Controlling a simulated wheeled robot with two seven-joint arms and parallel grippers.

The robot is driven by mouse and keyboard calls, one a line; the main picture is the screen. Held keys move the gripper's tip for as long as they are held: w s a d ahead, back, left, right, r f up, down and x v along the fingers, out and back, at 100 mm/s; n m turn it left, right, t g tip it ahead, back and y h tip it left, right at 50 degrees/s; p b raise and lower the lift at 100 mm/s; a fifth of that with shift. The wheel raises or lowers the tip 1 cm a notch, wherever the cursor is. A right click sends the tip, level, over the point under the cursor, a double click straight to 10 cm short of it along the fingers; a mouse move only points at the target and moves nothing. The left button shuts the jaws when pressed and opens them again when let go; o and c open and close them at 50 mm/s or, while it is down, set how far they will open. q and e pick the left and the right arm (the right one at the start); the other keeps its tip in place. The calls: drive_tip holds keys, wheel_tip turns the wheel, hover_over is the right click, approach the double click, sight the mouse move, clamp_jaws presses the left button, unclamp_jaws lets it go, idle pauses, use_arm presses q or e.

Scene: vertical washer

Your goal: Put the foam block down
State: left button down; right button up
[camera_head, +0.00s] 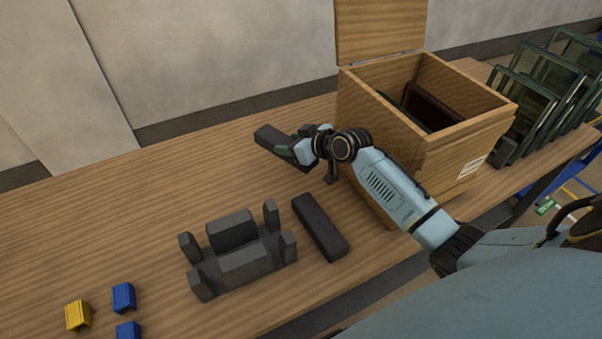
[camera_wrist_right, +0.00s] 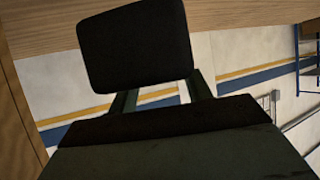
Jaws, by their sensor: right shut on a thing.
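My right gripper (camera_head: 298,147) is shut on a dark grey foam block (camera_head: 271,136), left of the open wooden box. The block is long, and its far end sticks out to the left beyond the fingers. In the right wrist view the block (camera_wrist_right: 135,45) shows as a dark, rounded rectangle held between the two fingers (camera_wrist_right: 160,98). I cannot tell whether it touches the table. The wooden table (camera_head: 130,210) lies below it. My left gripper is not in view.
A similar dark block (camera_head: 320,227) lies on the table beside a grey fixture (camera_head: 243,268) with upright posts. The wooden box (camera_head: 374,130) has its lid raised. Glass-like panels (camera_head: 530,90) stand at right. Yellow (camera_head: 78,314) and blue (camera_head: 123,297) pieces lie front left. The table's left part is clear.

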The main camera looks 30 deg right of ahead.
drive_tip(key=shift+w+d+f, duration=0.4)
drive_tip(key=shift+d+f, duration=0.25)
drive_tip(key=shift+f, duration=0.05)
wheel_tip(320, 180, down, 4)
drive_tip(key=shift+f+b, duration=0.2)
drive_tip(key=shift+b, duration=0.45)
wheel_tip(320, 180, down, 4)
drive_tip(key=shift+f+b, duration=0.25)
drive_tip(key=shift+b, duration=0.45)
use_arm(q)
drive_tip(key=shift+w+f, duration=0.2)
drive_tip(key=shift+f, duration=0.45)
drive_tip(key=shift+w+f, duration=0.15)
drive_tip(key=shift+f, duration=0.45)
use_arm(e)
drive_tip(key=o, duration=0.9)
drive_tip(key=shift+o, duration=0.2)
drive_tip(key=shift+r, duration=0.1)
